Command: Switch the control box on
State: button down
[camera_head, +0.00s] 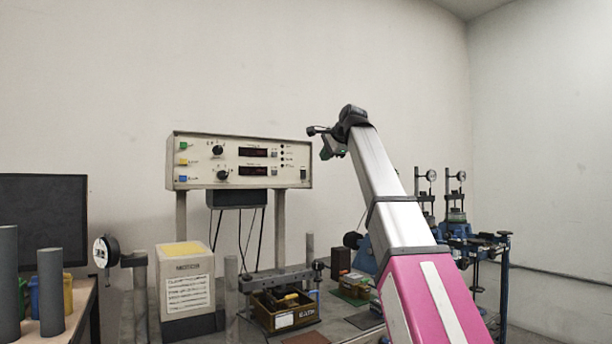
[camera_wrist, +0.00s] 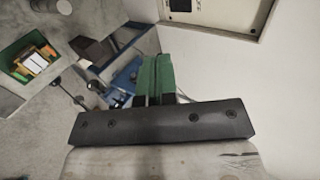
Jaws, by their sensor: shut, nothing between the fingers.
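The control box (camera_head: 240,181) is a pale panel on two posts. Its front has two dark red displays, black knobs and coloured sockets at the left. A small black switch (camera_head: 303,174) sits at its lower right corner; I cannot tell its position. My gripper (camera_head: 327,153), with green fingers, is beside the right end of the box, and I see no contact. In the wrist view the green fingers (camera_wrist: 155,80) are shut together and empty. Part of the control box (camera_wrist: 235,22) shows along the top edge, with a dark rectangle on it.
A bench below holds a yellow-topped box (camera_head: 187,285), a tray of tools (camera_head: 284,318) and a gauge (camera_head: 105,251). Blue machines with dials (camera_head: 457,228) stand behind my arm at the right. A dark monitor (camera_head: 45,215) is at the left. The wall above is clear.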

send_near(304, 174)
jog(key=w+a+f, duration=0.1)
jog(key=w+f, duration=0.1)
jog(key=f, duration=0.1)
jog(key=w+a+f, duration=0.1)
jog(key=f, duration=0.1)
jog(key=shift+w+a+f, duration=0.25)
jog(key=shift+w+a, duration=0.1)
jog(key=shift+w, duration=0.05)
jog(key=shift+w+a+f, duration=0.1)
jog(key=shift+w+a, duration=0.15)
jog(key=shift+w, duration=0.15)
jog(key=shift+w+a, duration=0.1)
jog(key=shift+w+r, duration=0.1)
jog(key=shift+r, duration=0.7)
